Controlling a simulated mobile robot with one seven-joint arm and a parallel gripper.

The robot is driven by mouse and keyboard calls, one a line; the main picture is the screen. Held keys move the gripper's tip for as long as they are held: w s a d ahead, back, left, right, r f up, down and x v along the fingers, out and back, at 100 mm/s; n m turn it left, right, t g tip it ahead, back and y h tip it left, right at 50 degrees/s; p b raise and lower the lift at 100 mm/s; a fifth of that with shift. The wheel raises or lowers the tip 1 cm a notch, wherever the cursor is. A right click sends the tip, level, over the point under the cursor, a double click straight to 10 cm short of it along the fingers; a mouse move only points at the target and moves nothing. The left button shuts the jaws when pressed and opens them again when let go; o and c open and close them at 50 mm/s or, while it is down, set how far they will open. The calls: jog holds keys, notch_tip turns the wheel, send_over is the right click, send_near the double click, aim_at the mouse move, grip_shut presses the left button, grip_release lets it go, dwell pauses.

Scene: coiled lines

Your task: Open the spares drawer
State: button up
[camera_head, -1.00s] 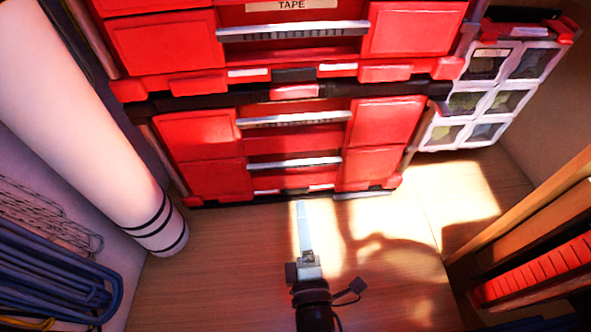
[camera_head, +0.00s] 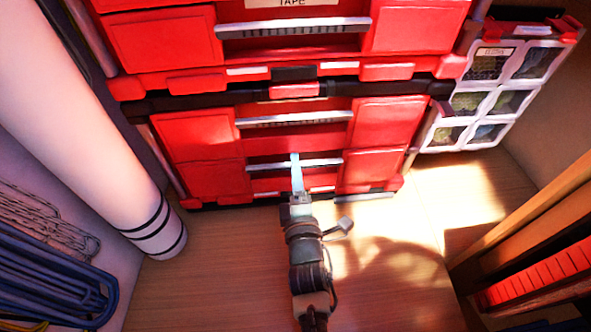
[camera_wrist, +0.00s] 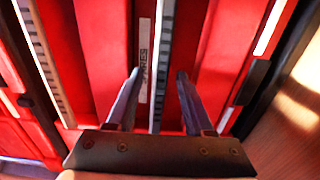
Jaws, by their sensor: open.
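The spares drawer (camera_head: 265,182) is the bottom red drawer of the lower chest in the head view, and it looks shut. Its pale bar handle (camera_head: 325,163) runs across the front. In the wrist view the handle (camera_wrist: 161,40) stands upright in the picture, beside a partly covered label (camera_wrist: 144,50) reading "ARES". My gripper (camera_head: 295,157) is at this handle. In the wrist view my gripper (camera_wrist: 158,74) is open, one finger on each side of the bar. Gaps show between fingers and bar, and nothing is gripped.
Another handle (camera_head: 293,118) is just above. A red case labelled TAPE (camera_head: 158,40) is stacked on top. A white roll (camera_head: 95,135) stands left, a clear-windowed organiser (camera_head: 487,100) right. The wooden floor (camera_head: 220,260) before the chest is clear.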

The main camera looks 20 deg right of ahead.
grip_shut()
dwell(1.4)
